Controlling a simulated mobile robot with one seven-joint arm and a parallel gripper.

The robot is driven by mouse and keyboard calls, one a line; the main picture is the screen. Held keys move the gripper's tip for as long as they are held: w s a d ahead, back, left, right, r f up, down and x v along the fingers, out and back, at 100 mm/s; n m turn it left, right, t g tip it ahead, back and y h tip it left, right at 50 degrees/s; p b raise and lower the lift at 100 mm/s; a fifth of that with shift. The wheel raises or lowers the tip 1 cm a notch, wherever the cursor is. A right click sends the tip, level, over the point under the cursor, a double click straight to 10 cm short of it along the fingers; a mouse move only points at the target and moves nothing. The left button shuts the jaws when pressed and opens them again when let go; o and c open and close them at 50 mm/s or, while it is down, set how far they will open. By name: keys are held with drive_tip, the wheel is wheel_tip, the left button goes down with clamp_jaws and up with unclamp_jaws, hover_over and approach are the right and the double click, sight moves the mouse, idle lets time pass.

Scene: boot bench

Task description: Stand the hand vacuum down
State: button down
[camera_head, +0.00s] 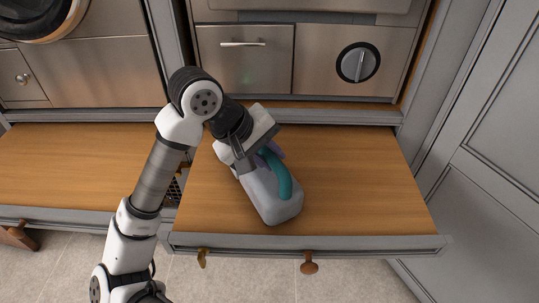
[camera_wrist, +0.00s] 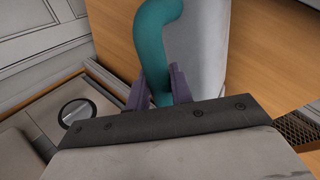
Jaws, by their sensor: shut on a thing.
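The hand vacuum (camera_head: 262,200) has a pale grey rounded body and a teal handle (camera_head: 284,180). It is over the right wooden bench top (camera_head: 365,185), tilted, with its blunt end towards the front edge. I cannot tell whether it touches the wood. My gripper (camera_head: 271,152) is shut on the teal handle near its far end. In the wrist view, the purple fingers of my gripper (camera_wrist: 158,88) sit on either side of the teal handle (camera_wrist: 156,35), and the grey body of the hand vacuum (camera_wrist: 205,50) is behind it. My wrist hides part of the vacuum.
Bare wood lies right of the vacuum. A left wooden top (camera_head: 80,165) is beside it, with a dark mesh (camera_head: 174,190) in the gap. Behind stands a steel appliance with a round dial (camera_head: 358,62). A grey cabinet (camera_head: 480,170) closes the right side.

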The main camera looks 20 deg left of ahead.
drive_tip(key=c, duration=1.2)
unclamp_jaws()
drive_tip(key=shift+o, duration=0.2)
drive_tip(key=v, duration=1.4)
drive_tip(key=shift+b, duration=0.45)
drive_tip(key=shift+f, duration=0.1)
